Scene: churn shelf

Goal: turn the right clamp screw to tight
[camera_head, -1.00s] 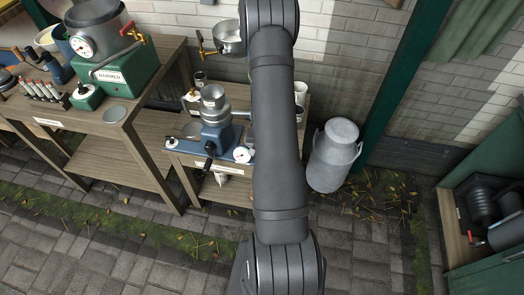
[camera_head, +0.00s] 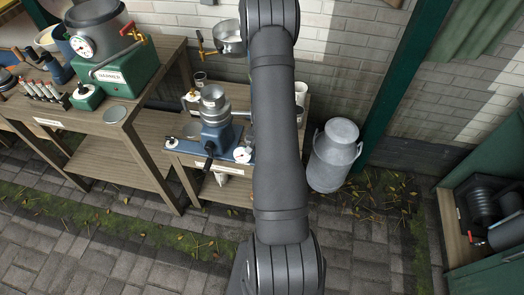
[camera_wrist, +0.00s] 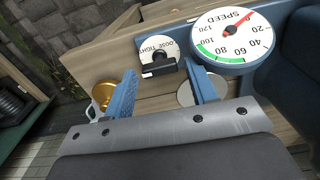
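The right clamp screw (camera_wrist: 158,67) is a black bar-shaped knob on a round white plate (camera_wrist: 150,47) lettered LOOSE and TIGHT, in the wrist view. My gripper (camera_wrist: 160,68) is open, its two blue fingers on either side of the knob. The fingertips look near the knob, but I cannot tell whether they touch it. In the head view my arm hides the gripper and this screw. The blue separator (camera_head: 216,137) with its metal bowl stands on the small wooden stand there.
A brass-coloured round part (camera_wrist: 103,93) lies by the left finger. A grey milk can (camera_head: 335,157) stands right of the stand. The paved floor in front is clear.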

